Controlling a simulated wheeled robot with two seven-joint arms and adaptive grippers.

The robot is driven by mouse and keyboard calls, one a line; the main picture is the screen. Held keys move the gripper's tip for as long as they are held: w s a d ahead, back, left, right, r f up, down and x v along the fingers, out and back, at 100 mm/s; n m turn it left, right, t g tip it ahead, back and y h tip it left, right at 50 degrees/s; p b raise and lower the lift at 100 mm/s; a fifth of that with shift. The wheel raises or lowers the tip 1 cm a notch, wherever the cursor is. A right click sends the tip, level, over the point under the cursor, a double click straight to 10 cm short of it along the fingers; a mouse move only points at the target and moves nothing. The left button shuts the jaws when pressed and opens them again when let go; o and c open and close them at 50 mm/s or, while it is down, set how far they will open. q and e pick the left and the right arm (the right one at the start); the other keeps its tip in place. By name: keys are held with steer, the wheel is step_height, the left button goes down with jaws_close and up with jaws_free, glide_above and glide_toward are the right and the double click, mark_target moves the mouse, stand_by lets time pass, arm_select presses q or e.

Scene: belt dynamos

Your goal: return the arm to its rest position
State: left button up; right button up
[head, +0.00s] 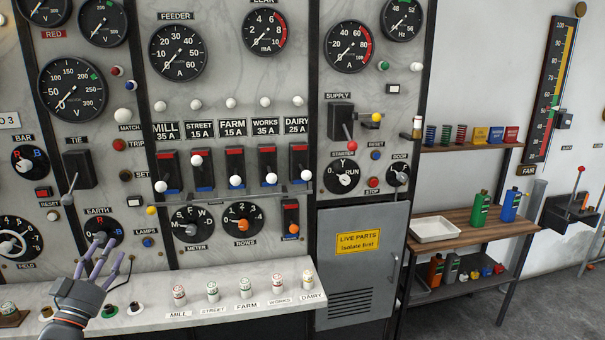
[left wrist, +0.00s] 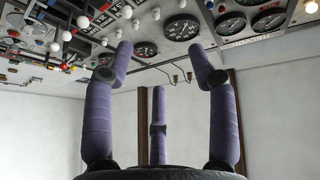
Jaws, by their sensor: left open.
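My left gripper (head: 98,258) has purple fingers and stands in front of the panel's lower left, over the marble ledge (head: 240,279). Its fingers are spread with nothing between them. The fingertips overlap the area by the EARTH knob (head: 101,229) in the head view; I cannot tell whether they touch it. In the left wrist view the three fingers (left wrist: 160,80) are apart and empty, with the panel's gauges (left wrist: 182,27) above and beyond them. My right gripper is in neither view.
Several labelled fuses, such as the one marked FARM (head: 245,287), stand on the ledge. Switch levers (head: 235,181) stick out of the panel. A wooden bench (head: 465,228) with a white tray (head: 434,230) and bottles stands right of the grey LIVE PARTS door (head: 357,290). Floor shows at right.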

arm_select(q)
steer(key=w+d+f+n+g+y, duration=0.1)
steer(key=w+d+f+n+g, duration=0.2)
steer(key=f, duration=0.8)
steer(key=w+d+f+n+g, duration=0.2)
steer(key=w+d+f, duration=0.2)
steer(key=f, duration=0.7)
steer(key=s+d+f+g+h, duration=0.1)
steer(key=s+d+f+g, duration=0.15)
steer(key=d+f, duration=0.5)
steer(key=s+d+f+g, duration=0.1)
steer(key=d+f+g, duration=0.25)
steer(key=f, duration=0.75)
steer(key=s+d+f+g+h, duration=0.2)
steer(key=s+d+f+g, duration=0.4)
steer(key=s+d+f, duration=0.65)
steer(key=s+d+f+g, duration=0.3)
steer(key=s+d, duration=0.1)
steer(key=s, duration=0.4)
steer(key=s+d+f+g+h, duration=0.1)
steer(key=s+d+f+g, duration=0.1)
steer(key=s+d, duration=0.3)
steer(key=s+f, duration=0.1)
steer(key=s, duration=0.2)
steer(key=shift+g+h, duration=0.3)
steer(key=shift+g, duration=0.1)
steer(key=shift+c, duration=0.2)
